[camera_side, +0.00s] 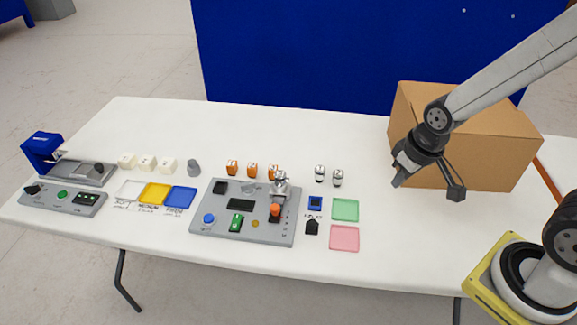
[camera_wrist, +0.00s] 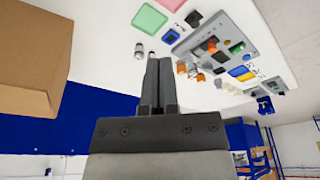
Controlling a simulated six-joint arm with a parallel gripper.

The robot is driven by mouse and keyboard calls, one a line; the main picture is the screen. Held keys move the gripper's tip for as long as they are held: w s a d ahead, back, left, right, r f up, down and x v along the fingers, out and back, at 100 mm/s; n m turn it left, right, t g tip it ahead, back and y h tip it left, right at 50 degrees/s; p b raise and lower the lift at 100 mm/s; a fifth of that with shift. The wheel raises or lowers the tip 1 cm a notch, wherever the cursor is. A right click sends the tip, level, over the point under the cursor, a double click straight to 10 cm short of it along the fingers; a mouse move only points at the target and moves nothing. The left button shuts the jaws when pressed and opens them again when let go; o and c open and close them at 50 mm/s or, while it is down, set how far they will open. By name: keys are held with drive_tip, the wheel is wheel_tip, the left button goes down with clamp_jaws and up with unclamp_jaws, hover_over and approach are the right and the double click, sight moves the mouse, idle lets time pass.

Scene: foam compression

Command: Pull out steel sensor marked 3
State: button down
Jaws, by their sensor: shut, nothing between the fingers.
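Two small steel sensors stand upright on the white table, a left one (camera_side: 320,172) and a right one (camera_side: 337,177); one steel sensor (camera_wrist: 139,50) shows beside my fingers in the wrist view. A steel-coloured part (camera_side: 280,183) sits on the grey test panel (camera_side: 225,224), above an orange piece (camera_side: 275,210). No number on any sensor is readable, so I cannot tell which is marked 3. My gripper (camera_side: 398,182) is shut and empty, raised to the right of the sensors and in front of the cardboard box; its fingers (camera_wrist: 160,62) also show in the wrist view.
Several orange-topped sensors (camera_side: 252,169) stand behind the panel. A green tray (camera_side: 345,210) and a pink tray (camera_side: 344,238) lie right of it. The cardboard box (camera_side: 480,140) fills the back right. White blocks (camera_side: 146,163) and coloured trays (camera_side: 154,193) are left. The table's back middle is clear.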

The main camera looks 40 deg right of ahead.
idle(0.4)
drive_tip(key=shift+c, duration=1)
unclamp_jaws()
drive_tip(key=shift+w, duration=0.4)
drive_tip(key=n+g, duration=0.2)
drive_tip(key=n, duration=0.6)
approach(280, 173)
drive_tip(key=shift+s+d+f, duration=0.25)
drive_tip(key=shift+s+f, duration=0.1)
drive_tip(key=shift+s, duration=0.05)
drive_tip(key=shift+w+a+f+n+g, duration=0.3)
drive_tip(key=shift+w+a+f+n, duration=0.05)
drive_tip(key=shift+w+f+n, duration=0.2)
drive_tip(key=shift+f, duration=0.15)
drive_tip(key=shift+f, duration=4.35)
